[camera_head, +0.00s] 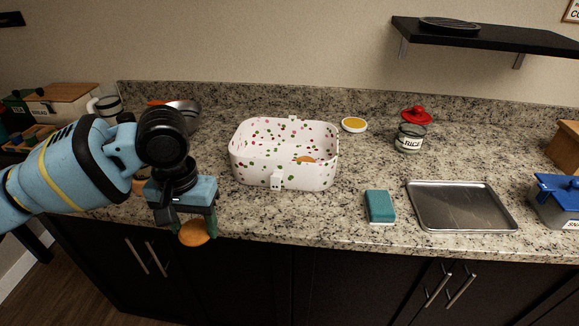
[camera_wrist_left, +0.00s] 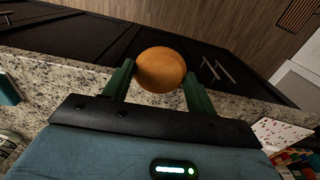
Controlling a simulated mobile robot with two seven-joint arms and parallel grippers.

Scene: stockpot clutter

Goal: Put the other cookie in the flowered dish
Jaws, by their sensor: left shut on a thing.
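My left gripper (camera_head: 194,228) is shut on a round brown cookie (camera_head: 194,233) in front of the counter's front edge, left of the dish. In the left wrist view the cookie (camera_wrist_left: 161,70) sits between the two green fingers of the gripper (camera_wrist_left: 160,82). The flowered dish (camera_head: 251,171) is a white, deep, rounded box with red and green spots, to the right of and behind the gripper. Another cookie (camera_head: 305,159) lies inside it, partly hidden by the front wall. My right gripper is not in view.
A teal sponge (camera_head: 380,206) and a metal tray (camera_head: 461,206) lie right of the dish. A rice jar (camera_head: 409,138), a red lid (camera_head: 416,115) and a small yellow-filled dish (camera_head: 354,125) stand behind. A metal bowl (camera_head: 185,113) is partly behind my arm. Counter between gripper and dish is clear.

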